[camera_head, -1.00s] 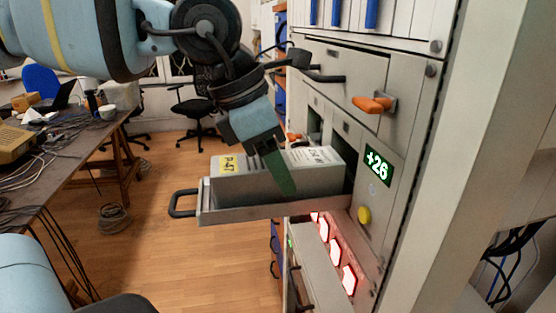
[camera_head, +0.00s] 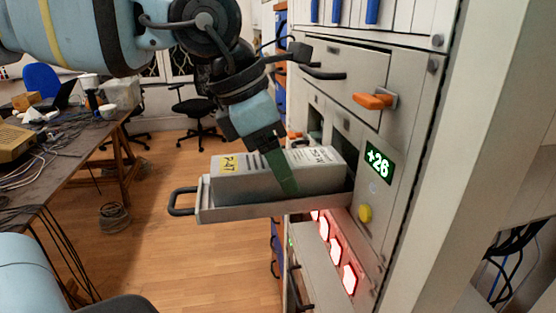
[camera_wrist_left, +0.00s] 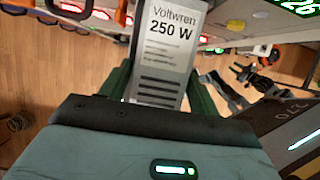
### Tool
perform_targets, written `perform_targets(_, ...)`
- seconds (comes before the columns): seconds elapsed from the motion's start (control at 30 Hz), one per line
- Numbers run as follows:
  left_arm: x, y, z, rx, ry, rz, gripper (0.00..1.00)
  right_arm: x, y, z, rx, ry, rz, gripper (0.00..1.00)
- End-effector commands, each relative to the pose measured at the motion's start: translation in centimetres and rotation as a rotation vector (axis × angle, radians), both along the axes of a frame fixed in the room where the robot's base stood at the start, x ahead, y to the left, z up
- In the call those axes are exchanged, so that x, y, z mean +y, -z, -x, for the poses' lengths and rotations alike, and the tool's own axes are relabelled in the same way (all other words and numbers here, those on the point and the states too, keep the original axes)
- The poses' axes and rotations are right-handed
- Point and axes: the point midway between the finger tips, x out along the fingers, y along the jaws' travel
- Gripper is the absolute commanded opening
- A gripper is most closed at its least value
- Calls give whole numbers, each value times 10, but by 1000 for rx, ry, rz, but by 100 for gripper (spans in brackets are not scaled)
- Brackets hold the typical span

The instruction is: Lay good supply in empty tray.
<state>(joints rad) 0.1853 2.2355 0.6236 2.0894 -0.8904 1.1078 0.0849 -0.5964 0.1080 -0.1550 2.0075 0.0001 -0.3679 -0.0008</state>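The supply (camera_head: 250,180), a long grey box with a yellow "P-47" tag and a white label, lies lengthwise in the pulled-out tray (camera_head: 240,211). Its underside is hidden by the tray wall, so I cannot tell whether it rests fully on the floor. My left gripper (camera_head: 283,183) reaches down over it. In the left wrist view, the green fingers (camera_wrist_left: 160,85) flank the supply (camera_wrist_left: 168,45), labelled "Voltwren 250 W", and look closed against its sides. My right gripper is not in view.
The tray's black handle (camera_head: 182,202) sticks out left. The cabinet has an orange latch (camera_head: 373,101), a green "+26" display (camera_head: 378,162) and a yellow button (camera_head: 365,213). Red-lit units (camera_head: 335,250) glow below the tray.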

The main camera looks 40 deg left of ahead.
Motion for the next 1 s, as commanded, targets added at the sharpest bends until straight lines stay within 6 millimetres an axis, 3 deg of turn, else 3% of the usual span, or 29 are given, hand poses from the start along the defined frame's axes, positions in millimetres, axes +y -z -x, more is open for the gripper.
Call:
perform_targets(0.13,0,1,0,2,0,-1,80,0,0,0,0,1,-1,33)
perform_targets(0.43,1,3,1,9,0,-3,80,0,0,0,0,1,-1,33)
perform_targets(1.0,18,-67,22,2,-2,-1,80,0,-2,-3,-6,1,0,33)
